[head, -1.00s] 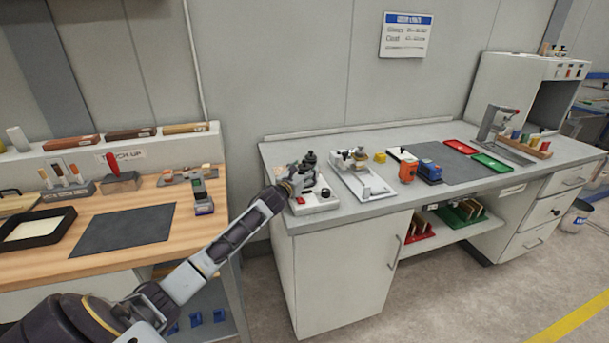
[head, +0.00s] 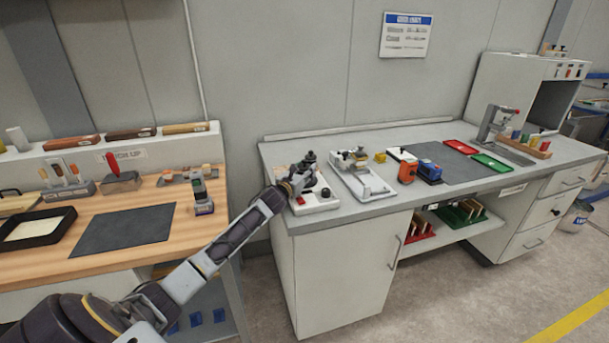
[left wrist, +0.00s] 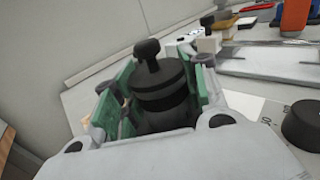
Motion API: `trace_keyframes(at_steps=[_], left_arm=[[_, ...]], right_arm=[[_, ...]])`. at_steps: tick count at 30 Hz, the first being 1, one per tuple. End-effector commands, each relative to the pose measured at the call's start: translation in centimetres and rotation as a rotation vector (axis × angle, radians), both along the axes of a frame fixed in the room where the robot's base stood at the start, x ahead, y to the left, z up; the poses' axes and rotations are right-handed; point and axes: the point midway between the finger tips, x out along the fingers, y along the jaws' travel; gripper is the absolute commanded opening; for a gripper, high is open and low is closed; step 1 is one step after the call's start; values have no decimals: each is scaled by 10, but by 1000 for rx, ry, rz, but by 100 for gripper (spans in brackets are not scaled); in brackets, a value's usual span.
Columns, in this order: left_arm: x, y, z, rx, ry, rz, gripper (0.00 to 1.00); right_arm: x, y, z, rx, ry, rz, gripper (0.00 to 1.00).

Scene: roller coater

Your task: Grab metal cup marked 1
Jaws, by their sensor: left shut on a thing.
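My left gripper (head: 298,182) is over the white device at the near left end of the grey bench. In the left wrist view its green-padded fingers (left wrist: 160,98) are shut on a dark cylindrical metal cup (left wrist: 162,82) with a round knob on top. The cup stands upright between the pads, its lower part hidden by the gripper. No number can be read on it. My right gripper is not in view.
The white device (head: 320,204) has a red button and a black knob (left wrist: 303,122) close to the gripper. A white-based instrument (head: 372,190) stands to the right. An orange block (head: 407,172) and a blue block (head: 429,172) lie beyond. A wooden bench (head: 150,200) is at left.

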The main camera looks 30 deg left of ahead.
Motion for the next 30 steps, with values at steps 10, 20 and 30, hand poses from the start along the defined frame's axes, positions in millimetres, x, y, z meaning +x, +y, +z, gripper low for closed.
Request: trace_keyframes(at_steps=[10, 20, 30], left_arm=[[0, 0, 3, 1, -2, -1, 13], [0, 1, 25, 4, -4, 0, 13], [0, 0, 66, 4, -4, -1, 13]], right_arm=[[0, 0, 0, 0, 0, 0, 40], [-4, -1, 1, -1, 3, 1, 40], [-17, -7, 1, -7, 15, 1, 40]])
